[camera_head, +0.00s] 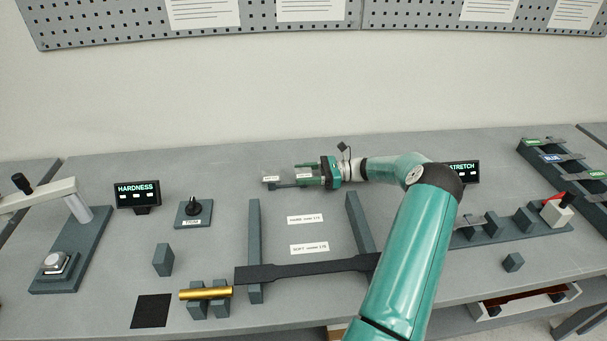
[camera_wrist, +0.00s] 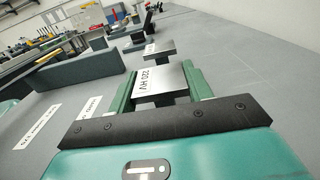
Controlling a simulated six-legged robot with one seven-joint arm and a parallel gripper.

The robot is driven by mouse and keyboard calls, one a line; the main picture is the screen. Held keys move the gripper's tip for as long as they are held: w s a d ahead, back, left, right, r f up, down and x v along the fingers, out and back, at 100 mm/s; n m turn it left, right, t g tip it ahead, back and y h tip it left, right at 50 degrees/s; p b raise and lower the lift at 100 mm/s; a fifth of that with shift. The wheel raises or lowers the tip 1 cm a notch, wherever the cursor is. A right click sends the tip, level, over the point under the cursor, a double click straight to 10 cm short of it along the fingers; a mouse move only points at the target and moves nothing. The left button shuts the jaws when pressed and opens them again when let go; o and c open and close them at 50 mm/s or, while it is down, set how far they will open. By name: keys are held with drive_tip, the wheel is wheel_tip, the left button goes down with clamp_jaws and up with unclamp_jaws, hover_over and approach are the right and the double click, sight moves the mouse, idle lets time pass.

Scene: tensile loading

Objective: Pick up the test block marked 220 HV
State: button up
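The fingers look spread; contact with the block is hard to judge. In the head view my gripper (camera_head: 306,175) is at the back middle of the bench, pointing left, with the block's white label (camera_head: 304,176) between its fingers. A second labelled block (camera_wrist: 150,50) stands just beyond; it also shows in the head view (camera_head: 271,179).
A HARDNESS display (camera_head: 137,192) and a dial box (camera_head: 193,211) stand to the left. A dark flat bar (camera_head: 300,268) lies across two rails in front, beside a brass cylinder (camera_head: 205,293). The grey bench (camera_wrist: 245,60) is clear right of the blocks in the wrist view.

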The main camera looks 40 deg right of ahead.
drive_tip(key=shift+c, duration=0.9)
